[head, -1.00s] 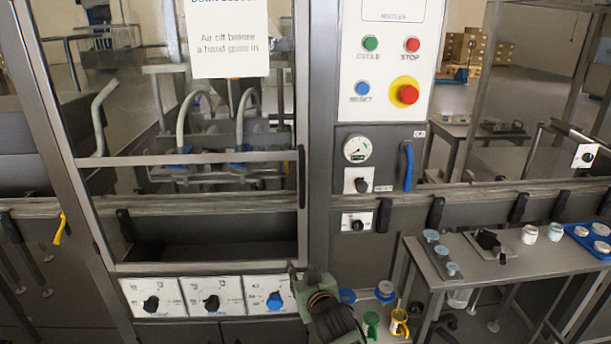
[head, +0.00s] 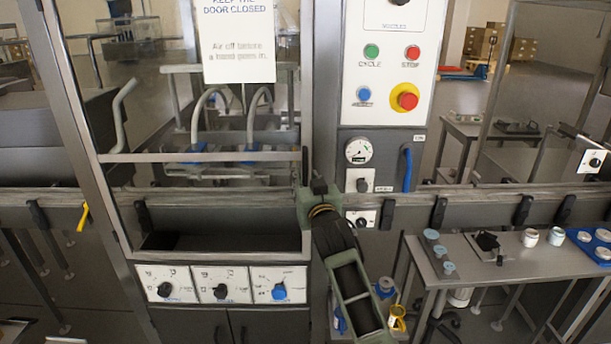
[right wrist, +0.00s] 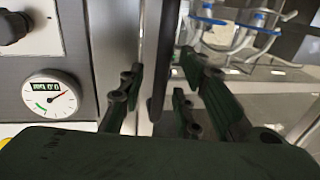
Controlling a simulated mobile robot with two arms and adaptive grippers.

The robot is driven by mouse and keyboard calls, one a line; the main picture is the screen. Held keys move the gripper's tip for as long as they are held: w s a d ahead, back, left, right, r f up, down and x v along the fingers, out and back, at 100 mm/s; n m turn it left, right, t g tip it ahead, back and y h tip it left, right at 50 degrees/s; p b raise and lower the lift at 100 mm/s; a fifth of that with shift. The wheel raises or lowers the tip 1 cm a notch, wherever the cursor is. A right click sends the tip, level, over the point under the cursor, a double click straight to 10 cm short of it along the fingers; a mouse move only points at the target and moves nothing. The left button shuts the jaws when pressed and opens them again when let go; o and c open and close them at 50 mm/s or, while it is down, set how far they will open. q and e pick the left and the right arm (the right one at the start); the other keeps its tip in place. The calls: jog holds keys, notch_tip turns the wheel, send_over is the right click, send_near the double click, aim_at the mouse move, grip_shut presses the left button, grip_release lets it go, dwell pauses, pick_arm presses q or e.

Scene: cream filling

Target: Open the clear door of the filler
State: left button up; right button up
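The filler's clear door (head: 205,157), with a grey metal frame, appears closed on the left of the head view. Its black upright handle (head: 305,165) is at the door's right edge. My right gripper (head: 312,188) is at the handle's lower end, with its arm rising from below. In the right wrist view, the dark handle (right wrist: 161,60) stands upright between the fingers of my right gripper (right wrist: 158,90). Gaps show beside the handle, so the gripper looks open around it, not closed on it. My left gripper is not in view.
A control panel (head: 390,70) with coloured buttons stands right of the door, above a pressure gauge (head: 358,151) and a blue lever (head: 407,168). Knob panels (head: 220,284) sit below the door. A side table (head: 480,268) with jars stands at the right. A paper sign (head: 236,40) hangs on the door.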

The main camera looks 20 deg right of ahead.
jog(key=shift+w, duration=0.55)
jog(key=shift+c, duration=0.5)
grip_shut()
